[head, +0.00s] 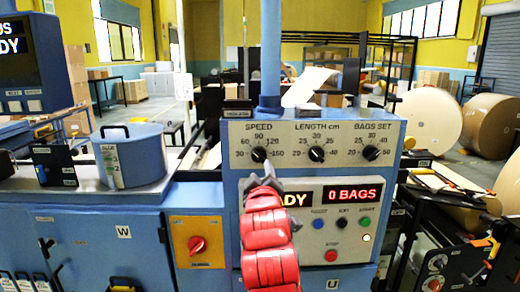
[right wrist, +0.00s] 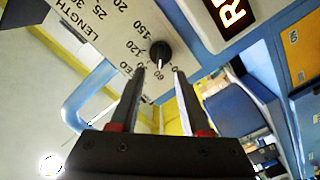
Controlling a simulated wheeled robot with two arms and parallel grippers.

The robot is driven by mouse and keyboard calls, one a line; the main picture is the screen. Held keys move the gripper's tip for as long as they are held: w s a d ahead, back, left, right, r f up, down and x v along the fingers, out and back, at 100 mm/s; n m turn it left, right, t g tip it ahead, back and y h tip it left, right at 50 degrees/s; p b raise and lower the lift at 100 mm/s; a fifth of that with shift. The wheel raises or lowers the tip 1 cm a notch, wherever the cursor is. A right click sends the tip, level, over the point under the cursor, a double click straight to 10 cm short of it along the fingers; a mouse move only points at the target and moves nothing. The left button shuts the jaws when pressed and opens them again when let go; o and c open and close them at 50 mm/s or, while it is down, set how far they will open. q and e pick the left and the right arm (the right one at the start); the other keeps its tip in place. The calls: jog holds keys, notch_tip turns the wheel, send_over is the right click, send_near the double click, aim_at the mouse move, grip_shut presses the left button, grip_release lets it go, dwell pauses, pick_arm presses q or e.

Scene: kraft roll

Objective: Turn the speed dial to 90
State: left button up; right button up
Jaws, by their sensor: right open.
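The speed dial (head: 259,154) is a small black knob at the left of the grey panel, under the word SPEED, with numbers from 30 to 150 around it. I cannot tell for sure which number its pointer faces. My right gripper (head: 262,178), on a red arm, is just below the dial in the head view. In the right wrist view the dial (right wrist: 160,54) lies just beyond and between the two open fingertips (right wrist: 160,72). The fingers look apart from it. My left gripper is out of view.
The length dial (head: 316,154) and bags set dial (head: 371,153) sit to the right on the same panel. Below are a red display (head: 353,194), several buttons and a red stop button (head: 331,256). A blue pot (head: 134,157) stands on the left bench.

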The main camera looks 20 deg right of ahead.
aim_at(260, 159)
jog(key=p+x, duration=0.1)
jog(key=x, duration=0.5)
jog(key=shift+w+d+f+p, duration=0.1)
jog(key=shift+w+p, duration=0.25)
jog(key=shift+w+d, duration=0.1)
jog(key=shift+w, duration=0.2)
jog(key=shift+w+d, duration=0.1)
jog(key=shift+w, duration=0.4)
grip_shut()
